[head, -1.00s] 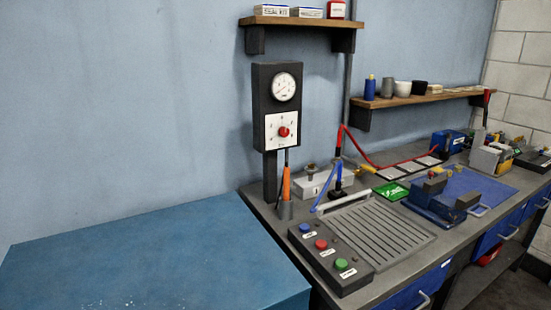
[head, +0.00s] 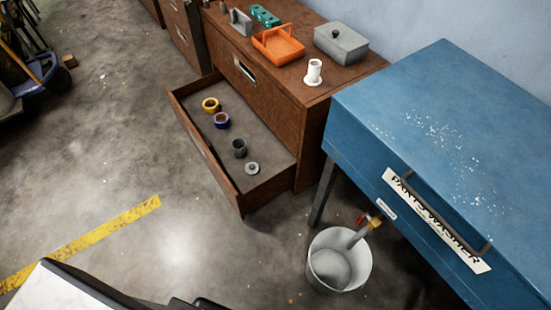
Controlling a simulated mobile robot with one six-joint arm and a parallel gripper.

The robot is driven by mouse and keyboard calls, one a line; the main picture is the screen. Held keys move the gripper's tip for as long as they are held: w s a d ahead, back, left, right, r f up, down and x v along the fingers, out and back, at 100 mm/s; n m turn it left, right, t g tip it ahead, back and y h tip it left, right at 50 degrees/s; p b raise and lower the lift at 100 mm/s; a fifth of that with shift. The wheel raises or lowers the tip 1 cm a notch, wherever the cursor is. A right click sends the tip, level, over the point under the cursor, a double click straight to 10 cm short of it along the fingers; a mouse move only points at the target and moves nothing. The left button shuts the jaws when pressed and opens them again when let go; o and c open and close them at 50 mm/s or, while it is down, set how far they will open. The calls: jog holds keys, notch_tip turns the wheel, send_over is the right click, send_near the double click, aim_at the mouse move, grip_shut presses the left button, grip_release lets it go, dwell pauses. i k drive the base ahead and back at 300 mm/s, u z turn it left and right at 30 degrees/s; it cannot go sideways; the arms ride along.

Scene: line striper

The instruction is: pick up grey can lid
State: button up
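A small round grey can lid (head: 252,168) lies flat in the open drawer (head: 216,172) of the brown cabinet, near the drawer's right end. A dark grey open can (head: 239,148) stands just behind and to the left of it, a small gap away. A blue ring-shaped item (head: 222,121) and a yellow one (head: 211,105) sit further along the drawer. Nothing covers the lid. My gripper is not in view.
The brown cabinet (head: 303,95) carries an orange tray (head: 278,44), a grey lidded box (head: 341,43) and a white spool-like part (head: 313,73). A blue parts washer (head: 440,130) stands right, a white bucket (head: 339,261) below it. Floor before the drawer is clear.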

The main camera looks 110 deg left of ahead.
aim_at(250, 168)
jog(key=z, duration=0.05)
jog(key=k, duration=0.2)
jog(key=u, duration=3.45)
jog(key=k, duration=0.4)
jog(key=u, duration=2)
